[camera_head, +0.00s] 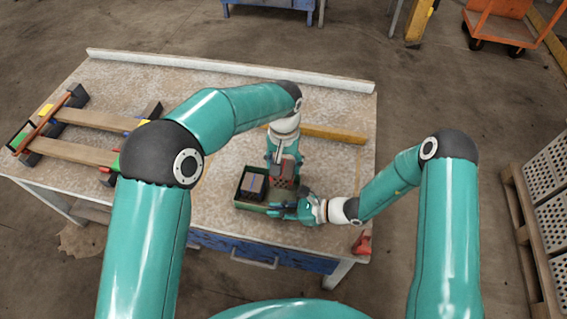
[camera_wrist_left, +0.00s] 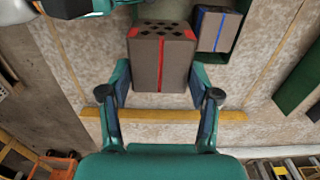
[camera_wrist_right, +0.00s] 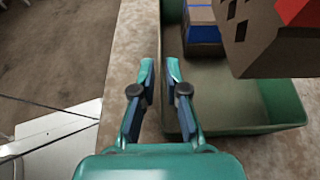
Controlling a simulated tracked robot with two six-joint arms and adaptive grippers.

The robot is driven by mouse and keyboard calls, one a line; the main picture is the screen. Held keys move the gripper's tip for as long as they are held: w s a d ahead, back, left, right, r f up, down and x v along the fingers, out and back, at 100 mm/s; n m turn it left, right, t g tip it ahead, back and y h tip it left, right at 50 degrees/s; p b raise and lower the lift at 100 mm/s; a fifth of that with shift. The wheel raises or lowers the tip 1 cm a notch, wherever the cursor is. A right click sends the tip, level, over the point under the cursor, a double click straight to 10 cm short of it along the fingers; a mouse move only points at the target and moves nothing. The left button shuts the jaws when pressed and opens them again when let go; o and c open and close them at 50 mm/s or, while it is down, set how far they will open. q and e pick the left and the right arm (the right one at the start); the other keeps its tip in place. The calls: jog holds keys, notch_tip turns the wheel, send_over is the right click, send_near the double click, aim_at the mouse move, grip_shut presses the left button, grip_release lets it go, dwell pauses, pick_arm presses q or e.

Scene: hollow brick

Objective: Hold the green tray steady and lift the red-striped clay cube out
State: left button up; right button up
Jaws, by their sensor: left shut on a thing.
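My left gripper (camera_head: 283,166) is shut on the red-striped clay cube (camera_head: 283,182), a brown hollow block with dark holes. In the left wrist view the cube (camera_wrist_left: 162,62) sits between the fingers, its red stripe facing the camera. In the right wrist view the cube (camera_wrist_right: 262,42) hangs above the tray floor. The green tray (camera_wrist_right: 275,98) lies on the table. My right gripper (camera_wrist_right: 159,72) is at the tray's wall, with a narrow gap between its fingers. Whether they press on the wall cannot be made out.
A blue-striped brown cube (camera_head: 253,185) stands in the tray, also seen in the left wrist view (camera_wrist_left: 213,30). A wooden rack (camera_head: 90,135) lies on the left of the table (camera_head: 215,172). A yellow bar (camera_head: 330,132) lies behind the left gripper. A red object (camera_head: 362,243) is at the front right corner.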

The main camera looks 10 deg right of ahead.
jog(key=shift+o, duration=1.4)
jog(key=shift+d, duration=0.1)
jog(key=v, duration=1.1)
jog(key=shift+s+d+r, duration=0.1)
jog(key=shift+d+r, duration=0.05)
jog(key=shift+d, duration=0.15)
jog(key=shift+r, duration=0.15)
